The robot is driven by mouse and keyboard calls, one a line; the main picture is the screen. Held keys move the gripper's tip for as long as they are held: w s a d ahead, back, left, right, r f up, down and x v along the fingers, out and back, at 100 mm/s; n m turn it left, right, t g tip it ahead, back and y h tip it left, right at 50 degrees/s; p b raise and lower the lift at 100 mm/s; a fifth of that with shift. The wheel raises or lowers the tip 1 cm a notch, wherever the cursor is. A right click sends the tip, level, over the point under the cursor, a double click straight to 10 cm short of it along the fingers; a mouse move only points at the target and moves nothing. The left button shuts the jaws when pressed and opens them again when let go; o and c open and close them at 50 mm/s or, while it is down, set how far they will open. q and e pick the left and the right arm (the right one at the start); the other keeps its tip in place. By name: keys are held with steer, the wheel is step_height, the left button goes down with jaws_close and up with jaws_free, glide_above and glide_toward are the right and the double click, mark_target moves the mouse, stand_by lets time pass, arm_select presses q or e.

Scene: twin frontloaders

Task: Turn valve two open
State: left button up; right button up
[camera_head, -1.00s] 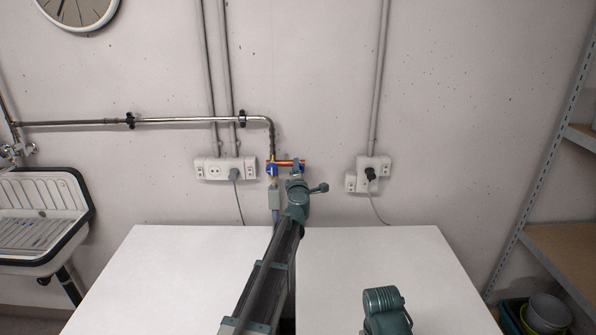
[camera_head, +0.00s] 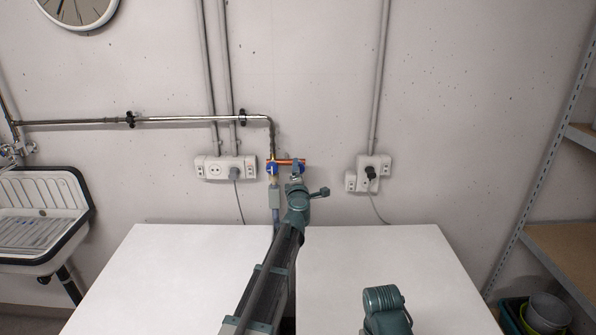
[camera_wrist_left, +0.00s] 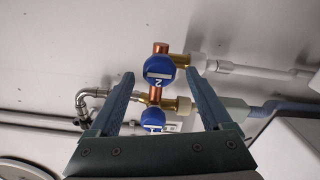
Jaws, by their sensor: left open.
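Valve two has a blue round handle (camera_wrist_left: 159,68) marked "2" in the left wrist view. It sits on a copper pipe between my left gripper's fingertips (camera_wrist_left: 160,75), which stand apart on either side of it. The gripper is open; I cannot tell whether a finger touches the handle. A second blue handle (camera_wrist_left: 152,121) sits nearer the gripper's body, partly hidden by it. In the head view my left gripper (camera_head: 296,172) is at the valves on the wall and hides part of valve two (camera_head: 303,167). The other blue valve (camera_head: 271,169) is to its left.
A metal pipe (camera_head: 185,120) runs left along the wall to a sink (camera_head: 40,215). Sockets (camera_head: 225,168) flank the valves. A shelf (camera_head: 565,250) stands at the right.

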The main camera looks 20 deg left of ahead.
arm_select(q)
steer(key=v, duration=1.1)
steer(key=shift+w+d, duration=0.1)
